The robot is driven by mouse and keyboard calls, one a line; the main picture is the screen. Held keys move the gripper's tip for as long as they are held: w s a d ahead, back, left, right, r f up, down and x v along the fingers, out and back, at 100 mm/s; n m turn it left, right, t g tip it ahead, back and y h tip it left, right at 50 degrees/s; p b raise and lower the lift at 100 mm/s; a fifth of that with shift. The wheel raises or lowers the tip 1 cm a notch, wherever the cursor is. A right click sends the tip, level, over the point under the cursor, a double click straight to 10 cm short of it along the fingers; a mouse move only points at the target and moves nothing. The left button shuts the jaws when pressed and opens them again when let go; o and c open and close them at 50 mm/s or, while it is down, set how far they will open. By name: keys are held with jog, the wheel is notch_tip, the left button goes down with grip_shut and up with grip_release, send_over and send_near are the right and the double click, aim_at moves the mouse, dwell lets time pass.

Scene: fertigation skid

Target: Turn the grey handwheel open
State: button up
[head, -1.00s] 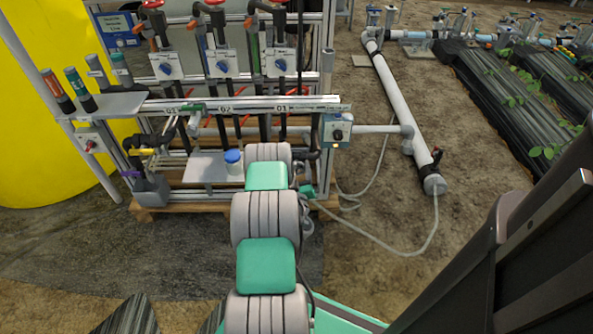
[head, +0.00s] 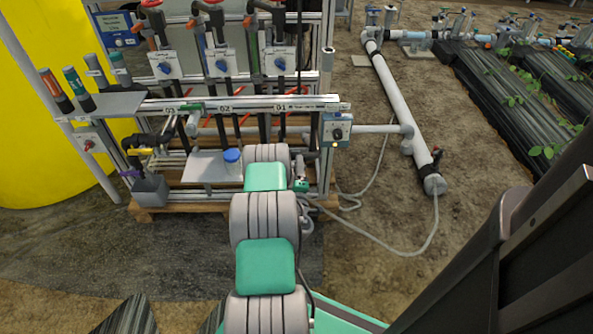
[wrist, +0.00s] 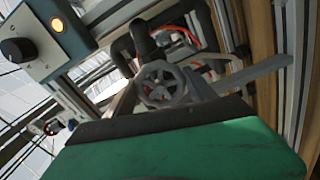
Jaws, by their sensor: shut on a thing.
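The grey handwheel (wrist: 160,84), a small spoked wheel, shows in the middle of the wrist view, just beyond the dark front edge of my gripper (wrist: 163,108). My gripper is shut on the handwheel; its green body fills the bottom of that view and hides part of the contact. In the head view my own arm reaches down to the front of the skid and covers the handwheel and the fingertips.
In the head view a blue-lidded bottle (head: 232,161) stands on a shelf left of my arm. A hose (head: 400,251) lies on the ground.

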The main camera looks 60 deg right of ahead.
jog(key=n, duration=0.6)
jog(key=shift+b, duration=0.3)
jog(key=shift+n, duration=0.3)
jog(key=o, duration=1.4)
jog(key=shift+r, duration=0.1)
jog(key=shift+a, duration=0.1)
jog(key=v, duration=0.7)
jog(key=shift+s+a, duration=0.2)
jog(key=shift+a, duration=0.05)
jog(key=shift+a, duration=0.1)
